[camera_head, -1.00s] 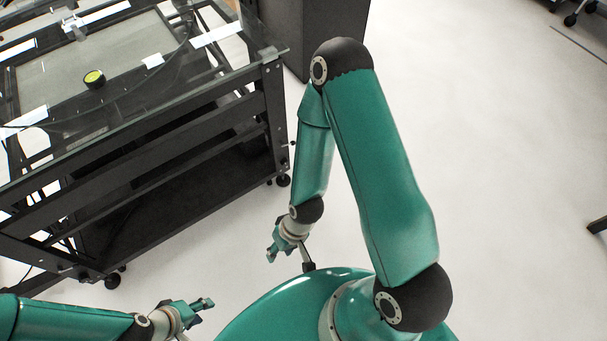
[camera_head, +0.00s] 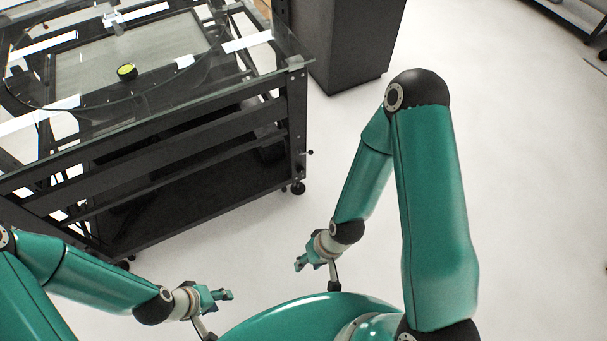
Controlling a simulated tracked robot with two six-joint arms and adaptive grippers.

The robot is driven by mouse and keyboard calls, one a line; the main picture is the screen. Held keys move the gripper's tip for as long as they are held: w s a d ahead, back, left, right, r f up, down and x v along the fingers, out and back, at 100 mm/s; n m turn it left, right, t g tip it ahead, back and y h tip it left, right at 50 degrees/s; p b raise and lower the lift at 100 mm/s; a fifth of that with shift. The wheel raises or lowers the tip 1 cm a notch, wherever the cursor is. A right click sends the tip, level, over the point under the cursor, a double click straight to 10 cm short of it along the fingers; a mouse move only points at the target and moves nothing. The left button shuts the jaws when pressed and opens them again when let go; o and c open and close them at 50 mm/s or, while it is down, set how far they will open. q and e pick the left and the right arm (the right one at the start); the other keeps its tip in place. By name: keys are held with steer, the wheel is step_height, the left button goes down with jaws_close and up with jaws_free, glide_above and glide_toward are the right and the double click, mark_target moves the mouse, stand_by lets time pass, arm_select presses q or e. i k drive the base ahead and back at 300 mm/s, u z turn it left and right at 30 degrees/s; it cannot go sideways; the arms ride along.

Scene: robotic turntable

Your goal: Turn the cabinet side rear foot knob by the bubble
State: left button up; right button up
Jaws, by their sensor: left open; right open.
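The bubble level (camera_head: 127,71) is a small black ring with a yellow-green face on the glass top of the black turntable frame (camera_head: 210,135). A black foot (camera_head: 298,188) stands under the frame corner nearest the dark cabinet (camera_head: 350,45). A second foot (camera_head: 122,265) shows at the near left, partly behind my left arm. The other feet are hidden, so the rear foot knob on the cabinet side cannot be made out. My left gripper (camera_head: 228,295) and my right gripper (camera_head: 299,264) are open and empty, over the floor in front of the frame, apart from it.
The glass top (camera_head: 180,95) has an edge that overhangs the frame. The cabinet stands just behind and right of the frame. Pale floor (camera_head: 530,170) is clear to the right. A dark rack (camera_head: 575,20) stands at the far upper right.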

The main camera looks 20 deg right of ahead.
mark_target(301, 171)
steer(key=z, duration=0.05)
steer(key=i, duration=1)
steer(key=u, duration=0.05)
